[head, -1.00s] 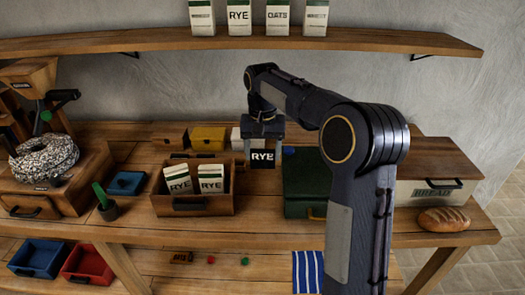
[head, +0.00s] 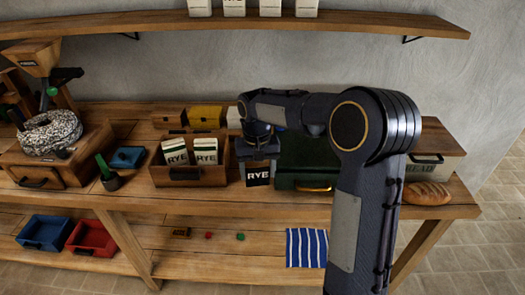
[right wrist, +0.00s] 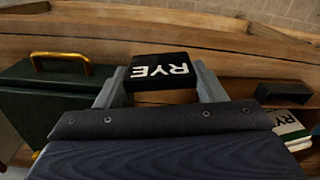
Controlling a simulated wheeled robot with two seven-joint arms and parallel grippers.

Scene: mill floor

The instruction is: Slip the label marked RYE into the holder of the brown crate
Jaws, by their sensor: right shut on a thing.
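The black label with white RYE lettering (head: 257,173) is between the fingers of my right gripper (head: 257,160), to the right of the crate and near the bench's front edge. In the right wrist view the label (right wrist: 160,70) appears upside down between the two grey fingers. The brown crate (head: 214,176) stands on the bench with two white and green RYE bags inside. A dark holder (head: 186,174) is on its front face. The label is apart from the holder. My left gripper is not in view.
A dark green box with a brass handle (head: 314,188) stands right of the label, close to my right arm. A yellow box (head: 206,116) stands behind the crate.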

